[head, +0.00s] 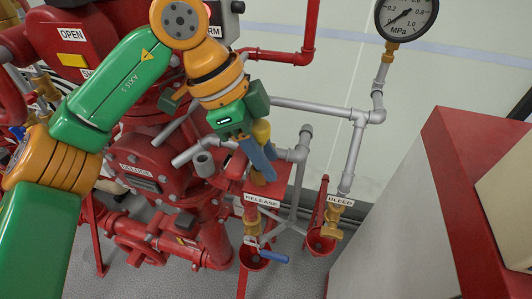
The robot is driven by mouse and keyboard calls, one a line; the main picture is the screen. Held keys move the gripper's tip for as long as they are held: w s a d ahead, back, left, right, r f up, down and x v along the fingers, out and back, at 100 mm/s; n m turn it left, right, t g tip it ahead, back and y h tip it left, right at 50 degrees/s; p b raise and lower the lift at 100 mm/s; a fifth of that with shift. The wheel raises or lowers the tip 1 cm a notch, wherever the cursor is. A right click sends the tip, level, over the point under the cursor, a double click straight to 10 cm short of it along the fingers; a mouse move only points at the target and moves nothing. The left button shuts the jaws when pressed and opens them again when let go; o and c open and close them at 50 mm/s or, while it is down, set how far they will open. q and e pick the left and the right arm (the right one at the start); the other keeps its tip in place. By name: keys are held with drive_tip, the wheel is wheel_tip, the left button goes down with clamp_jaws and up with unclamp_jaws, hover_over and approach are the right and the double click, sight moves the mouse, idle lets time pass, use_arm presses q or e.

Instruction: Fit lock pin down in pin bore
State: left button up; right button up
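My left gripper (265,168) comes down from the upper left, its grey-blue fingers pointing down and to the right. The fingers are close together and overlap from this angle, so I cannot tell if they are shut on something. A yellow rounded piece (262,131) shows beside the fingers, at their upper right; I cannot tell if it is part of the lock pin. The fingertips appear just above the red bracket carrying the RELEASE label (262,200). The pin bore cannot be made out; the gripper may hide it. My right gripper is not in view.
A blue-handled brass valve (273,257) sits below the RELEASE label. A second brass valve stands by the BLEED label (340,201). Grey pipes (318,108) run behind the gripper to a gauge (407,17). The red DELUGE valve body (150,170) is on the left, a red-edged cabinet (455,190) on the right.

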use_arm(q)
drive_tip(key=o, duration=0.3)
drive_tip(key=shift+o, duration=0.9)
drive_tip(key=shift+a, duration=0.1)
drive_tip(key=v, duration=0.7)
drive_tip(key=shift+a, duration=0.1)
